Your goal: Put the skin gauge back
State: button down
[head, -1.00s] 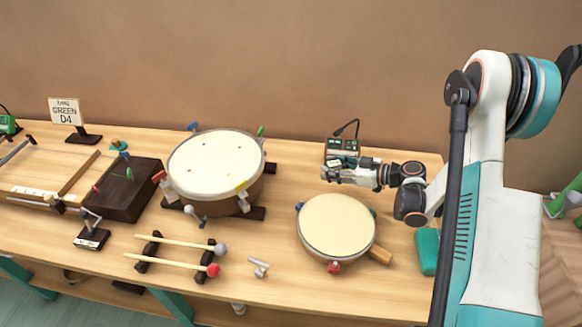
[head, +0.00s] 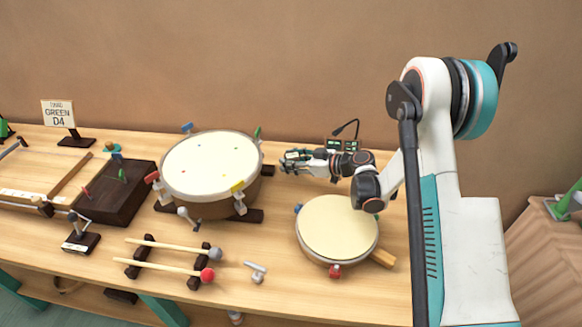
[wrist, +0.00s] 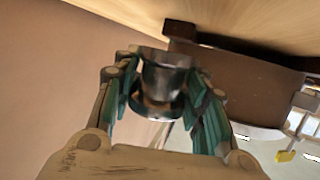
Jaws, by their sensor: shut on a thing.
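My gripper (head: 289,161) is above the back of the table, just right of the large drum (head: 211,165), pointing left. In the wrist view its teal-padded fingers (wrist: 162,97) are closed on a shiny metal cylinder (wrist: 164,72), which looks like the skin gauge. The cylinder is clasped between the pads, with its wider end beyond the fingertips. In the head view the held piece is too small to make out clearly. The drum's brown side also shows at the right of the wrist view (wrist: 225,75).
A small device with green displays (head: 343,145) stands behind my gripper. A smaller drum (head: 337,227) is in front of it. Two mallets on a rack (head: 145,252), a small metal key (head: 257,271) and a dark peg block (head: 113,190) lie to the left. A sign (head: 58,115) stands at the back left.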

jog(key=shift+f, duration=0.7)
jog(key=shift+r, duration=0.1)
jog(key=shift+s+f, duration=0.15)
jog(key=shift+f, duration=0.4)
jog(key=c, duration=0.9)
grip_release()
jog(key=shift+f, duration=0.15)
jog(key=shift+o, duration=0.2)
